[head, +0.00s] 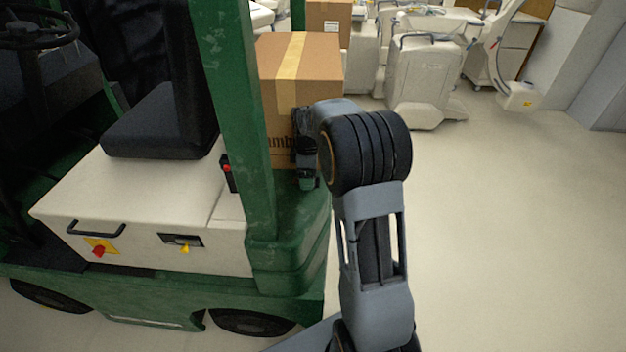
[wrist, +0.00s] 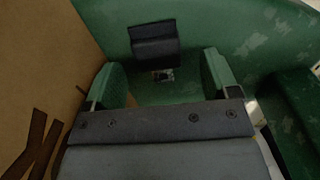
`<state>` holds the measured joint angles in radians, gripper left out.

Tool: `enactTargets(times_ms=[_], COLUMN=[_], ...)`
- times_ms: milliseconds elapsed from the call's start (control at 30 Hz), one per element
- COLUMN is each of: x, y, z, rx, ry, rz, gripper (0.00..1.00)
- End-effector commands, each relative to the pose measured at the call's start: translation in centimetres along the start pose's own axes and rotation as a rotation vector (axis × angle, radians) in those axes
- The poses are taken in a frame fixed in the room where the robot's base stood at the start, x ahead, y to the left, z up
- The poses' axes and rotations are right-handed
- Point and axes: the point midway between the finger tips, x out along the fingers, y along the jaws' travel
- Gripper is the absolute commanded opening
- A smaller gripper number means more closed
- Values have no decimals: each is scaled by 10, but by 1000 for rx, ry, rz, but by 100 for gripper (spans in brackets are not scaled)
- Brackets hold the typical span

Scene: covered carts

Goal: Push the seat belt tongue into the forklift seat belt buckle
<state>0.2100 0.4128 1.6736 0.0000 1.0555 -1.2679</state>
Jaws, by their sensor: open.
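A black block with a red top (head: 228,172), which looks like the buckle, stands beside the green post, right of the seat. My gripper (head: 307,183) is right of that post, in front of the cardboard box, pointing down over the green rear body. In the wrist view my gripper (wrist: 164,78) is open, its two green-padded fingers apart. A dark block (wrist: 155,45) with a small pale patch below it lies beyond the fingertips, on the green surface. It may be the seat belt tongue; I cannot tell. Nothing is seen held between the fingers.
The cardboard box (head: 300,75) stands close behind my gripper and fills the left of the wrist view (wrist: 40,70). The green post (head: 232,110) rises between my gripper and the black seat (head: 160,125). Open floor (head: 520,230) lies to the right.

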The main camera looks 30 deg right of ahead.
Motion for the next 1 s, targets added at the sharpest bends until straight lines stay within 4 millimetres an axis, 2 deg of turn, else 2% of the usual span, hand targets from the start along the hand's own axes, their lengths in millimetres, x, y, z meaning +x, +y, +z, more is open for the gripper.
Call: enactTargets(times_ms=[200,467,1000], x=[19,20,20], y=[0,0,0], z=[0,0,0], rx=[1,1,1], ry=[0,0,0], rz=[0,1,1], gripper=[81,81,29])
